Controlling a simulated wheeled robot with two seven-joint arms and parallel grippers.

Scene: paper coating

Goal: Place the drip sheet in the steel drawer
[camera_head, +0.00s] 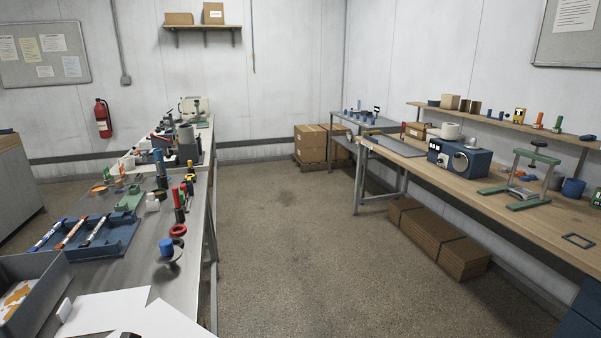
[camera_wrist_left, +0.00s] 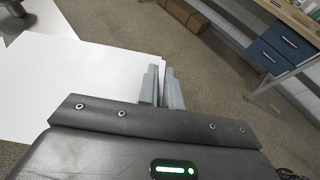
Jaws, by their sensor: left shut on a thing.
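My left gripper (camera_wrist_left: 162,88) has its fingers close together at the right edge of a white sheet (camera_wrist_left: 80,85) and is shut on it. The white sheet shows blank in the left wrist view. In the head view white sheets (camera_head: 105,312) overlap at the bottom left, over the near end of the steel bench. I cannot tell which of them is the held one. A grey open-topped box (camera_head: 50,276) at the left edge holds a white sheet with orange stains (camera_head: 16,296). I cannot tell whether this box is the steel drawer. My right gripper is not in view.
The steel bench (camera_head: 140,245) on the left carries a blue tray (camera_head: 105,243) with several pens, a red ring (camera_head: 178,230) and small tools. A wooden bench (camera_head: 480,183) stands along the right wall, with blue drawers (camera_wrist_left: 283,45) under it. The floor between is clear.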

